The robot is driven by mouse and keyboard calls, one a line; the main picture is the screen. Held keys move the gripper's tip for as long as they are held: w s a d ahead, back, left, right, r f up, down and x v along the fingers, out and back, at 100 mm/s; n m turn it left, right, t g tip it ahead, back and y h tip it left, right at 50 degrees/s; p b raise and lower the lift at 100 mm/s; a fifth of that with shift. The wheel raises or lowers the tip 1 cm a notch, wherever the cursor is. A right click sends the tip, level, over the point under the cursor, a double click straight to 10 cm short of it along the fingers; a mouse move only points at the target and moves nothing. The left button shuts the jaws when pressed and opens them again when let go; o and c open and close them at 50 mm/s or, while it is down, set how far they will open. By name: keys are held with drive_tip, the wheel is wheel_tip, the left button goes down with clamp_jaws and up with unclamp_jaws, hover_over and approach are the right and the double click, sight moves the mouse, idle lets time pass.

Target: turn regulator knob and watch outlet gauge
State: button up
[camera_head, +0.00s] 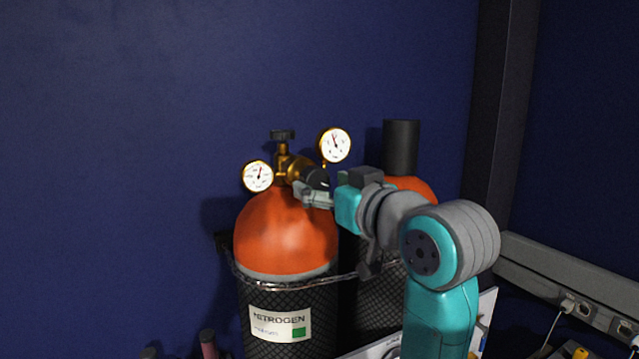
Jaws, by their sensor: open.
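The brass regulator (295,165) sits on top of an orange-shouldered cylinder (280,235) labelled nitrogen. Its black knob (316,179) faces toward my gripper (301,194). My gripper is open, with its fingers at the knob; the picture does not show clearly whether they touch it. One round gauge (258,176) is at the left of the regulator and a second gauge (334,144) is at the upper right. Both have white dials with dark needles, and the numbers are too small to read. Which one is the outlet gauge cannot be told.
A black valve handle (283,134) stands above the regulator. A second orange cylinder with a black cap (401,147) stands behind my arm. A chain (290,278) crosses the cylinders. A grey rail with sockets (570,285) runs along the right wall.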

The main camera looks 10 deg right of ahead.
drive_tip(key=shift+x, duration=0.95)
drive_tip(key=c, duration=1.2)
drive_tip(key=shift+o, duration=0.2)
